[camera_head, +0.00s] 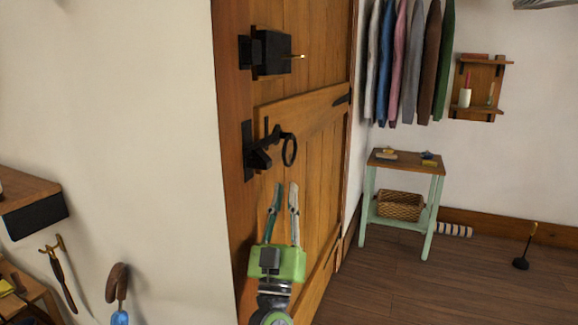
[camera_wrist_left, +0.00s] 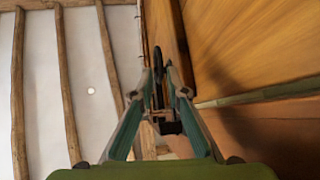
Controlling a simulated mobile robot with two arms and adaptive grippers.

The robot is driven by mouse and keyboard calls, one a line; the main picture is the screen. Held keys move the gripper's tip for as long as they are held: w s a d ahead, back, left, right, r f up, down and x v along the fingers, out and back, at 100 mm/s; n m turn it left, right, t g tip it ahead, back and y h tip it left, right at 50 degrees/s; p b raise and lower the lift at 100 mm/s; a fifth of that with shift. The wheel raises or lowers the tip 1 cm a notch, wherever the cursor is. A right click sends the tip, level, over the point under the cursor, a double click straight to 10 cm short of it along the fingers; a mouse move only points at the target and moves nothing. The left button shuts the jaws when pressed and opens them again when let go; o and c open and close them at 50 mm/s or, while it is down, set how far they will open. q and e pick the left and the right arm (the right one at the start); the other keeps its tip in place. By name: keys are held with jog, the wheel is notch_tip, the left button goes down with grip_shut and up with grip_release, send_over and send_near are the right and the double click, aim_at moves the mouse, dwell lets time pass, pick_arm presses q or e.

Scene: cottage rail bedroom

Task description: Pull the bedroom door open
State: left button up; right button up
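The wooden plank door (camera_head: 310,165) fills the middle of the head view and looks shut in its frame. A black ring handle (camera_head: 289,149) hangs at its left side, with a black latch (camera_head: 258,158) beside it. My left gripper (camera_head: 284,186) is below the ring, its two fingers pointing up and apart, with nothing between them in the head view. In the left wrist view the dark ring (camera_wrist_left: 158,92) shows between and beyond the fingertips (camera_wrist_left: 159,76); I cannot tell whether they touch it. My right gripper is not in view.
A black lock box (camera_head: 271,52) sits higher on the door. To the right stand a small green-legged table (camera_head: 437,185), hanging clothes and a wall shelf (camera_head: 482,85). At left are a wooden shelf (camera_head: 25,190) and hooks with hanging items. The floor at right is mostly clear.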

aim_at(288, 165)
pick_arm(q)
jog(key=x, duration=0.7)
jog(key=shift+w+r, duration=0.15)
jog(key=shift+w, duration=0.15)
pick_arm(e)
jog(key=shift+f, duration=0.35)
pick_arm(q)
grip_shut()
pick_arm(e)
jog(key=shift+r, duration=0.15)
pick_arm(q)
jog(key=p, duration=0.3)
jog(key=shift+s+a+r+g+p, duration=0.1)
jog(key=shift+s+r+g+p, duration=0.1)
jog(key=shift+r+g+p, duration=0.1)
jog(key=p, duration=0.3)
jog(key=shift+s+f+m+g+h+p, duration=0.2)
jog(key=shift+m+g+h+p, duration=0.2)
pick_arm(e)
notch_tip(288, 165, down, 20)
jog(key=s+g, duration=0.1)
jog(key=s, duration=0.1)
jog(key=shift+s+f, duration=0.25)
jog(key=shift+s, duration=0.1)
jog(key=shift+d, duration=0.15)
